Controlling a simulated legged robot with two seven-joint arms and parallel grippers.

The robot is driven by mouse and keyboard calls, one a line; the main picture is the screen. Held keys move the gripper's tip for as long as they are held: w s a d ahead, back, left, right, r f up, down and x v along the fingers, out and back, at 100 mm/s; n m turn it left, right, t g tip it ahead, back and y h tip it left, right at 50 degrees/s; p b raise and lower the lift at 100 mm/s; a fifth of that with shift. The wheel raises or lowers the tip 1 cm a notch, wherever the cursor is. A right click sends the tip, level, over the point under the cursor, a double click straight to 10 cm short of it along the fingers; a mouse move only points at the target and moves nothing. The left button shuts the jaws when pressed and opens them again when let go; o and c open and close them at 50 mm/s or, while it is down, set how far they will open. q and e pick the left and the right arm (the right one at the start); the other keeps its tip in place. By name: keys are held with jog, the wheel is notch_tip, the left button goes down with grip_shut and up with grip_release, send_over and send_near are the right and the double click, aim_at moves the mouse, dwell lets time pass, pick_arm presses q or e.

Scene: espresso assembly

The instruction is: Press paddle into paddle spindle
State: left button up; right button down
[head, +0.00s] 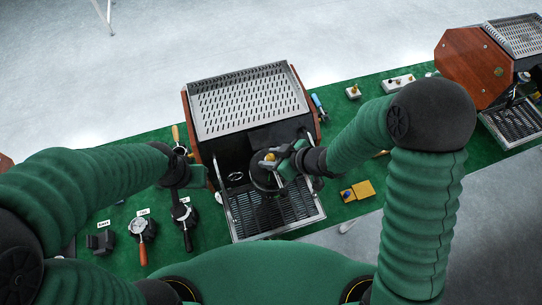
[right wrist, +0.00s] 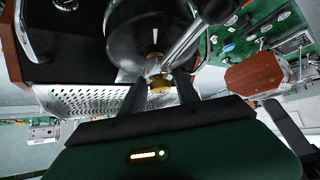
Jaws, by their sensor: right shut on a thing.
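The espresso machine (head: 250,105) stands in the middle of the head view, its dark round group head (head: 262,178) at the front. My right gripper (head: 282,163) is over the group head. It is shut on a small part with brass, which I take to be the paddle (right wrist: 160,85), between the fingertips in the right wrist view. A brass piece (head: 270,157), likely the spindle area, shows on top of the group head. Whether paddle and spindle touch or are seated is unclear. My left gripper (head: 186,176) is left of the machine; its jaws are too small to read.
The drip tray (head: 268,212) lies below the group head. Portafilters (head: 142,228) and labelled parts lie on the green mat (head: 212,222) to the left. A yellow block (head: 364,189) lies to the right. A second machine (head: 478,65) stands at far right.

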jog(key=shift+f+b, duration=0.45)
jog(key=shift+f, duration=0.15)
jog(key=c, duration=0.8)
grip_release()
jog(key=shift+r, duration=0.1)
jog(key=shift+s+d+r, duration=0.1)
jog(key=shift+d+r, duration=0.1)
jog(key=shift+r, duration=0.05)
jog(key=v, duration=1.6)
